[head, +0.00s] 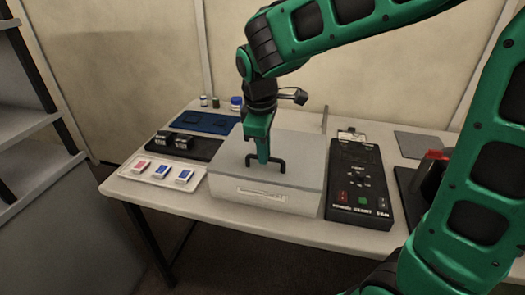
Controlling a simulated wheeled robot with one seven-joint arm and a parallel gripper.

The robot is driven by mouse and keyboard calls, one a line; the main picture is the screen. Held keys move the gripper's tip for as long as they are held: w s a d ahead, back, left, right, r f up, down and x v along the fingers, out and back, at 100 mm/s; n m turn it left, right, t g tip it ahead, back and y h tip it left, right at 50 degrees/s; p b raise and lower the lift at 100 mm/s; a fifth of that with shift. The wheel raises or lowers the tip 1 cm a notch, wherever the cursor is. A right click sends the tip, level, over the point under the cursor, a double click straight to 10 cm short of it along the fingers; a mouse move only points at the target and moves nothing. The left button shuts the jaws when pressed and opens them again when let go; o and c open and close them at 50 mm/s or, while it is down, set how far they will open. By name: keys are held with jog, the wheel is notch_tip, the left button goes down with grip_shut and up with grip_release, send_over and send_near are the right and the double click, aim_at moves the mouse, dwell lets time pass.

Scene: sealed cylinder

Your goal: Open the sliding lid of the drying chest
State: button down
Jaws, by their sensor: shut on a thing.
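The drying chest (225,198) is a pale box on the table with a flat grey lid (305,160) on top. A dark bar handle (283,166) stands on the lid. My gripper (264,160) points down from above and is shut on the handle, near its left part. The fingertips partly hide the handle. The lid appears to cover the whole top of the chest; any gap at the back is hidden or too small to tell.
Right of the chest is a black control box (360,180) with buttons. On the left are a white tray (197,185) with several small packets, a black holder (196,155) and a blue mat (205,122). Small jars (236,103) stand behind. A red-topped device (433,157) is at right.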

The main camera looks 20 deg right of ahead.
jog(key=w+d, duration=0.4)
jog(key=w, duration=0.2)
jog(key=w+d, duration=0.4)
jog(key=w, duration=0.2)
jog(key=w+d, duration=0.4)
jog(key=w, duration=0.3)
jog(key=shift+a, duration=0.1)
jog(key=c, duration=1.8)
grip_release()
jog(key=r, duration=0.3)
jog(key=s+r, duration=0.1)
jog(key=r, duration=0.3)
jog(key=a+r, duration=0.1)
jog(key=r, duration=0.2)
jog(key=shift+s+a+r, duration=0.1)
jog(key=shift+s+r, duration=0.2)
jog(key=shift+s, duration=0.05)
